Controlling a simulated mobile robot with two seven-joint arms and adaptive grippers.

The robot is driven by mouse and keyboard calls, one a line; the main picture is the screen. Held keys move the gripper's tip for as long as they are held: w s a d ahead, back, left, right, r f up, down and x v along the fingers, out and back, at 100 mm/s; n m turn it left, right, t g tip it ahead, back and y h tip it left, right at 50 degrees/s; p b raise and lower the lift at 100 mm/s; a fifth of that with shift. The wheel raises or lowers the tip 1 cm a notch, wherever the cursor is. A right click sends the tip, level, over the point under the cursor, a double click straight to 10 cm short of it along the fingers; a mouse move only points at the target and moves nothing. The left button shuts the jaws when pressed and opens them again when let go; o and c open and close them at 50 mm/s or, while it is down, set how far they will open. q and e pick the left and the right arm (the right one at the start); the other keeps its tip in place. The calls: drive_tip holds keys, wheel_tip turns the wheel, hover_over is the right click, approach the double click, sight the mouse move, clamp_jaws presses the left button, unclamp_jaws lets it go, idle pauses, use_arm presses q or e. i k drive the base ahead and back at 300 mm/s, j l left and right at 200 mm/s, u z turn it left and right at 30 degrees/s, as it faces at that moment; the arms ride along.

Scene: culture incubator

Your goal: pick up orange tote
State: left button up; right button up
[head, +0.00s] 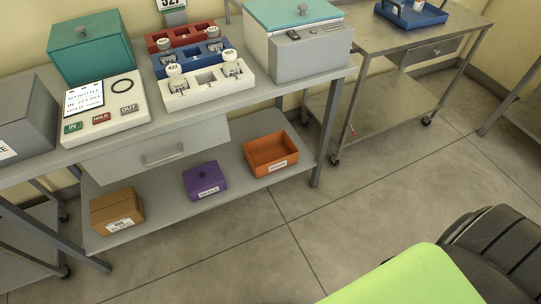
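The orange tote (261,169) is an open-topped box with a pale label on its front. It stands upright at the right end of the lower shelf (235,195) of the grey bench. Its inside looks empty. Neither of my grippers is in the head view, and nothing is touching the tote.
A purple lidded box (205,181) and a brown carton (117,210) share the shelf, left of the tote. A bench leg (326,130) stands right of it. The floor (250,250) in front is clear.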

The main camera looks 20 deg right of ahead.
sight(268, 154)
drive_tip(key=i+j, duration=0.15)
drive_tip(key=i, duration=0.25)
drive_tip(key=i+j+z, duration=0.15)
drive_tip(key=i+z, duration=0.25)
drive_tip(key=i+j+z, duration=0.25)
drive_tip(key=z, duration=1.55)
